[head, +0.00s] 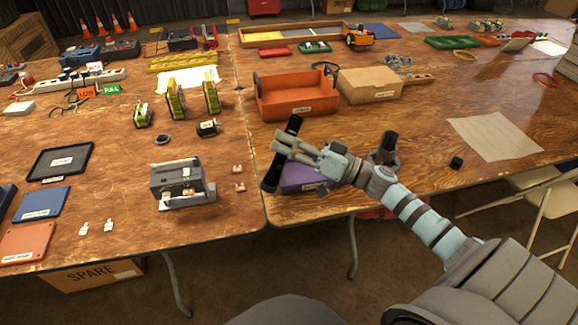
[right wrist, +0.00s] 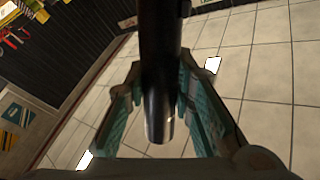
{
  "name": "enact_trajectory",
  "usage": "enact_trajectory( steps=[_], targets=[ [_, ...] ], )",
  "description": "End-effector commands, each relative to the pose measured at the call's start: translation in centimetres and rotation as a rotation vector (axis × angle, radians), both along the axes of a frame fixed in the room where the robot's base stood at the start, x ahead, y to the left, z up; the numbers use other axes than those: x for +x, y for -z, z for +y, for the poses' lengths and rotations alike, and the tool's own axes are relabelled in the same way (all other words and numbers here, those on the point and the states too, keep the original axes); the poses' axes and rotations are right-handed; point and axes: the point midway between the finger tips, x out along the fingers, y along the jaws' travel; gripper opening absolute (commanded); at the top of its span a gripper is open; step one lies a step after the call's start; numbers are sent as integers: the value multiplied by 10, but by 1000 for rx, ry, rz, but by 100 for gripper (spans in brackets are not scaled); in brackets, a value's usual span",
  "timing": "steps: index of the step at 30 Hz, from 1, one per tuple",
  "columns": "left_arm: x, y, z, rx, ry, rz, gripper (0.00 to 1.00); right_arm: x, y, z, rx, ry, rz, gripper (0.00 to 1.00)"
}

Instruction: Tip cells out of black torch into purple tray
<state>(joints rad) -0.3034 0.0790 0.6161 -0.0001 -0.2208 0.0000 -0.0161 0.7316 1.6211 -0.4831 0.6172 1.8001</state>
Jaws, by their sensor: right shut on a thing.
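My right gripper (head: 285,146) is shut on the black torch (head: 271,175) above the front edge of the right-hand table. The torch leans, its upper end to the right and its lower end to the left. In the right wrist view the torch (right wrist: 160,70) runs between the two teal finger pads of the gripper (right wrist: 160,105). The purple tray (head: 299,180) lies below and just right of the torch, partly hidden by the gripper and arm. I see no cells, and I cannot tell whether the torch's end is open. My left gripper is not in view.
A dark upright object (head: 386,147) stands behind my right forearm, and a small black piece (head: 456,162) lies farther right. An orange bin (head: 297,98) and a cardboard box (head: 370,86) stand behind. A grey device (head: 182,184) sits left of the table seam.

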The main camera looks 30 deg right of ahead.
Motion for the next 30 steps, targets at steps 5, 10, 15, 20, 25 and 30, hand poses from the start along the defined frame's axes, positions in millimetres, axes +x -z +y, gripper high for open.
enact_trajectory(
  steps=[5, 10, 15, 20, 25, 30],
  targets=[
    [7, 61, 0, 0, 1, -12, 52, 38, 59, -29, 202, 47, 44, 0],
    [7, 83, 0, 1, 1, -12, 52, 57, 81, -42, 311, 61, 67, 0],
    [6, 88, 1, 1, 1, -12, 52, 62, 85, -45, 357, 63, 79, 0],
    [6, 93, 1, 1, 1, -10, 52, 62, 92, -43, 428, 63, 95, 0],
    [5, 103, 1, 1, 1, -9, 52, 61, 104, -40, 549, 62, 122, 0],
    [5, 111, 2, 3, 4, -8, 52, 60, 115, -37, 676, 60, 151, 0]
  ],
)
